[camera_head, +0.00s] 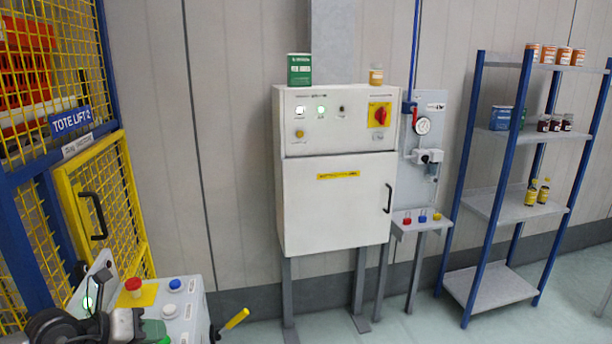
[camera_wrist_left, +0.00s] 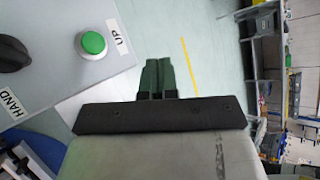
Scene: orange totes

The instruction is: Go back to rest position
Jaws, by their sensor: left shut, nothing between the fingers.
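My left gripper (camera_head: 152,328) is at the bottom left of the head view, low over a grey control panel (camera_head: 196,312). In the left wrist view its two dark green fingers (camera_wrist_left: 158,76) are together, with nothing between them. A green button (camera_wrist_left: 93,42) beside a label reading UP is on the panel to the left of the fingers, apart from them. My right gripper is not in view.
The panel carries a red button (camera_head: 133,286) and a blue button (camera_head: 175,284). A yellow mesh gate (camera_head: 103,205) stands behind it. A white cabinet (camera_head: 336,205) and a blue-post shelf (camera_head: 497,203) stand farther off. Floor between is clear.

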